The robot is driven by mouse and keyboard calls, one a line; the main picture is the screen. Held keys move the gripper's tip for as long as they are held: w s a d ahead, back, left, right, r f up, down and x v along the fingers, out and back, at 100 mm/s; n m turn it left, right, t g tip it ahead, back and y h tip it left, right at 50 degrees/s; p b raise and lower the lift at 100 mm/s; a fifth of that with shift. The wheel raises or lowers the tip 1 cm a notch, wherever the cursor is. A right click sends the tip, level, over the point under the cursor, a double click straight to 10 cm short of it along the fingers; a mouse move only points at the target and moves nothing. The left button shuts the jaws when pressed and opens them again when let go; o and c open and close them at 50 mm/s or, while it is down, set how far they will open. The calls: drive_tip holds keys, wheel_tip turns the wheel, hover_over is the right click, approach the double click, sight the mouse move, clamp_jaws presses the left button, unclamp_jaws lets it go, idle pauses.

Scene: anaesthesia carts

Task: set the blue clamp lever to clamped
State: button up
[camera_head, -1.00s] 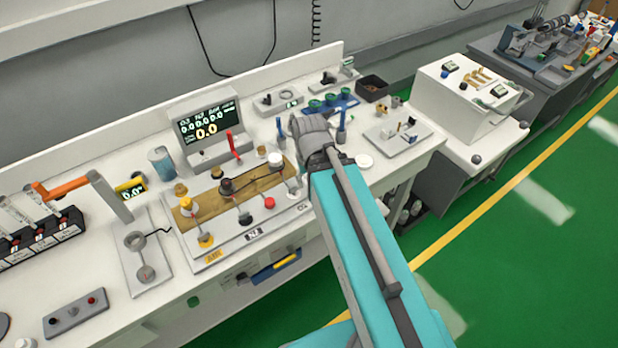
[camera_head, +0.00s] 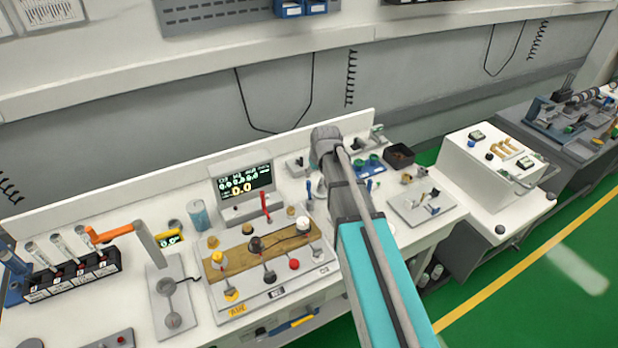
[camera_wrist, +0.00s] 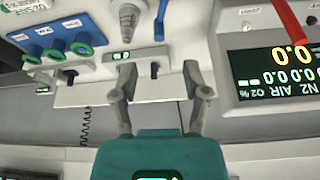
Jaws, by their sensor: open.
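In the wrist view, a small upright blue lever (camera_wrist: 161,20) stands beside a pale ribbed cone, beyond the gap between my fingertips. It is probably the clamp lever; its setting cannot be read. In the head view, a thin blue post (camera_head: 309,190) stands just left of my arm and another blue post (camera_head: 368,186) stands just right of it. I cannot tell for certain which one the wrist view shows. My gripper (camera_wrist: 160,74) is open, its fingers apart and empty, and clear of the blue lever. In the head view my arm hides it.
The bench also carries a red lever (camera_head: 265,205), an orange-handled lever (camera_head: 112,232) and a dark bin (camera_head: 399,156).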

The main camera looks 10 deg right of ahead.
sight(309, 182)
drive_tip(key=shift+w+r, duration=0.2)
drive_tip(key=shift+w, duration=0.25)
drive_tip(key=shift+w+r, duration=0.2)
drive_tip(key=shift+w, duration=0.25)
drive_tip(key=shift+f, duration=0.15)
drive_tip(key=b+x, duration=1.2)
drive_tip(key=x, duration=0.1)
drive_tip(key=shift+w+a+f+b, duration=0.15)
drive_tip(key=shift+w+b, duration=0.05)
drive_tip(key=shift+b, duration=0.1)
drive_tip(key=shift+c, duration=0.3)
clamp_jaws()
